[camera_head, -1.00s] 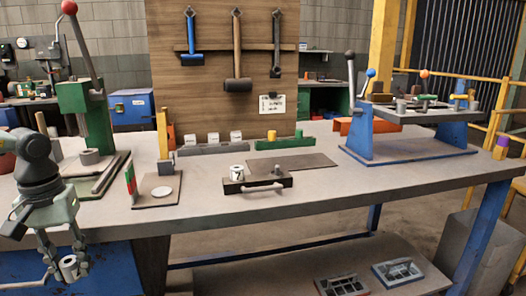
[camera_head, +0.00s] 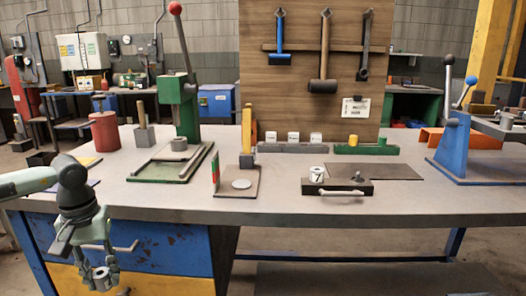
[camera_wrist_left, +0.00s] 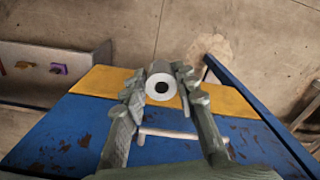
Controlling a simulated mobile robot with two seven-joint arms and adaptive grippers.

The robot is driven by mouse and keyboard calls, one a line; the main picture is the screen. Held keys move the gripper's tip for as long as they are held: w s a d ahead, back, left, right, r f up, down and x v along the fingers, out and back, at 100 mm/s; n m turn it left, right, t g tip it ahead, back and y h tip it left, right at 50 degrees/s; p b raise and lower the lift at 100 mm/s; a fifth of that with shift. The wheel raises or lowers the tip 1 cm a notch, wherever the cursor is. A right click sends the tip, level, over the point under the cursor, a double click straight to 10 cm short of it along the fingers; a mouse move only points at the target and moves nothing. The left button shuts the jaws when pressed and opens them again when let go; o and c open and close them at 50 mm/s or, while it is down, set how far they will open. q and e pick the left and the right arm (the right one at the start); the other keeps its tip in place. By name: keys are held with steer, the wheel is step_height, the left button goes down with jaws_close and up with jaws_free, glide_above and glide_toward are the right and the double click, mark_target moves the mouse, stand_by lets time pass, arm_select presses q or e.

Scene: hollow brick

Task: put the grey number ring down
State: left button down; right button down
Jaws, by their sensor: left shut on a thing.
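The grey number ring (camera_head: 102,273) is in my left gripper (camera_head: 101,280), in front of the bench and below its top edge at the lower left of the head view. In the left wrist view the ring (camera_wrist_left: 161,84) shows a pale round face with a dark hole, between the two fingers of the gripper (camera_wrist_left: 160,90), which is shut on it. No number can be read on it. My right gripper is in neither current view.
The workbench (camera_head: 300,207) holds a green press (camera_head: 180,105), a board with a pale disc (camera_head: 242,184), a grey rack (camera_head: 293,148) with white rings, and a dark handled tray (camera_head: 338,188) with a ring marked 7. A blue and yellow cabinet (camera_head: 160,250) is behind my gripper.

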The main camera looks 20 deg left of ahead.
arm_select(q)
steer(key=w+d+m, duration=0.3)
steer(key=d, duration=1)
steer(key=w+d+m, duration=0.4)
steer(key=d, duration=1)
steer(key=shift+w, duration=0.3)
